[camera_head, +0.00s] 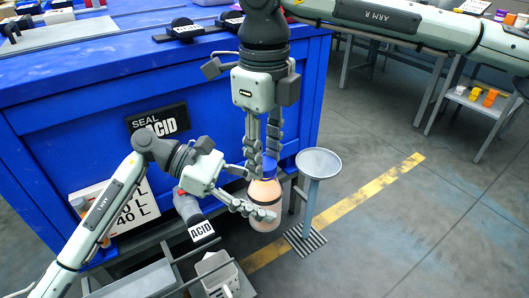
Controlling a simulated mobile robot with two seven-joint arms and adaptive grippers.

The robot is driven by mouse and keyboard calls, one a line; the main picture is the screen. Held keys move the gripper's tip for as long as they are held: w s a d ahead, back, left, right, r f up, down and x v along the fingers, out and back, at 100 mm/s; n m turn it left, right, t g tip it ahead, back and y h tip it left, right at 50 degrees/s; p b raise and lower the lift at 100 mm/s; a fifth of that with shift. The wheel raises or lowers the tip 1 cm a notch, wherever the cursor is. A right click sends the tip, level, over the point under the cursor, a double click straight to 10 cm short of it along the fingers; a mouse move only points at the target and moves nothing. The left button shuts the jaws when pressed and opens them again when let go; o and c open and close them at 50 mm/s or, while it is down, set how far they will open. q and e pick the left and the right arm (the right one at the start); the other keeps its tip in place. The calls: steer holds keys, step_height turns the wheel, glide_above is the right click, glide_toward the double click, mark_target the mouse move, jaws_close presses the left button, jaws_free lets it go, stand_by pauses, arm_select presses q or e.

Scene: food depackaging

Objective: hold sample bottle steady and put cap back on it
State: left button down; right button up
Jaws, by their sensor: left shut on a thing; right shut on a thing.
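The sample bottle (264,196) is rounded, with pale orange contents and a light band near its base. It is upright in front of the blue cabinet. My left gripper (258,192) reaches in from the left and is shut on the bottle's body. The blue cap (268,167) is at the top of the bottle, in line with the neck. My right gripper (263,157) points straight down from above and is shut on the cap. Its fingers hide part of the cap. I cannot tell whether the cap is seated on the neck or just above it.
A round grey pedestal dish (319,163) stands just right of the bottle. The blue cabinet (60,120) is close behind. Open floor lies at right, with a shelf (476,97) beyond.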

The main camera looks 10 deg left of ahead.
steer(key=m, duration=1.2)
steer(key=shift+m, duration=0.3)
steer(key=m, duration=0.7)
steer(key=shift+d, duration=0.1)
steer(key=m, duration=0.7)
steer(key=o, duration=0.7)
steer(key=shift+r, duration=2.25)
